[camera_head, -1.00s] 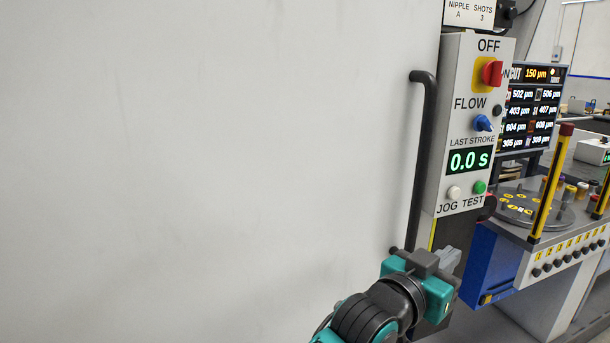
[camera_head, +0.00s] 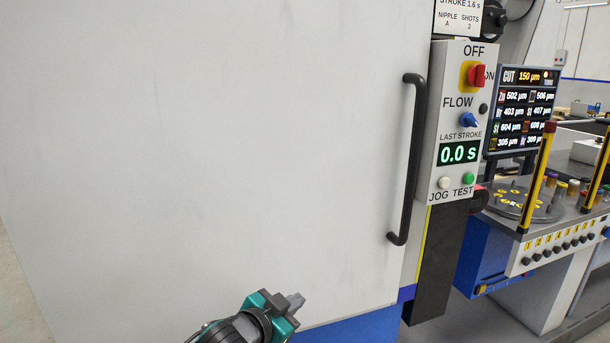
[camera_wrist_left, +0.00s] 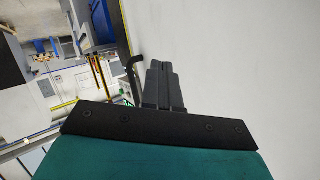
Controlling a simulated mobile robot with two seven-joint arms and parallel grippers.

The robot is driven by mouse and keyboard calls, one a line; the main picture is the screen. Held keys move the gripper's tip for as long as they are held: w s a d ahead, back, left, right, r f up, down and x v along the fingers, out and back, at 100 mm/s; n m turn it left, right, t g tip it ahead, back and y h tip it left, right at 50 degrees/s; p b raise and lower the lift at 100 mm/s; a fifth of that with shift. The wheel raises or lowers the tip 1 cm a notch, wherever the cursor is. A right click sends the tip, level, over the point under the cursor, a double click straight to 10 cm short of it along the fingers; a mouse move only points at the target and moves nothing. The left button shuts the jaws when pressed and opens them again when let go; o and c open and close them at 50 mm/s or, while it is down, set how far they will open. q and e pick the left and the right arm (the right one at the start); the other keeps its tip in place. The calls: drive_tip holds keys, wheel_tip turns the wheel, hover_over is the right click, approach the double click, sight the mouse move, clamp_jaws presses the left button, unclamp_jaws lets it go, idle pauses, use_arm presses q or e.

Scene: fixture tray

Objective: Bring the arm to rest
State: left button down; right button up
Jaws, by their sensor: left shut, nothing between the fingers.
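My left gripper (camera_head: 294,301) is at the bottom of the head view, low in front of the large white door panel (camera_head: 210,150). Its grey fingers are together and hold nothing. The closed fingers also show in the left wrist view (camera_wrist_left: 163,85), with the pale panel to their right. The gripper is apart from the black door handle (camera_head: 410,160), below and left of it. My right gripper is not in view.
A control box (camera_head: 455,120) with a red switch, blue knob, "0.0 s" display and two buttons stands right of the handle. Further right are a dark readout screen (camera_head: 520,110) and a blue-and-grey bench (camera_head: 490,250) with yellow posts. Floor shows at the lower left.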

use_arm(q)
drive_tip(key=w+a+f+y, duration=0.1)
drive_tip(key=a+f+y, duration=0.25)
drive_tip(key=a, duration=1.25)
drive_tip(key=s+a+f+n+g+y, duration=0.1)
drive_tip(key=s+a+f, duration=0.25)
drive_tip(key=s, duration=0.55)
drive_tip(key=s+a+f+n, duration=0.1)
drive_tip(key=s+a+f, duration=0.3)
drive_tip(key=s, duration=0.6)
drive_tip(key=s+a+f+n+g+y, duration=0.1)
drive_tip(key=s+a+f, duration=0.1)
drive_tip(key=s+f, duration=0.5)
drive_tip(key=s+d+r+n, duration=0.1)
drive_tip(key=d+n, duration=0.4)
drive_tip(key=d, duration=0.5)
drive_tip(key=shift+s+r+t, duration=0.3)
drive_tip(key=shift+s+t, duration=0.1)
drive_tip(key=shift+s, duration=0.35)
drive_tip(key=shift+d, duration=0.1)
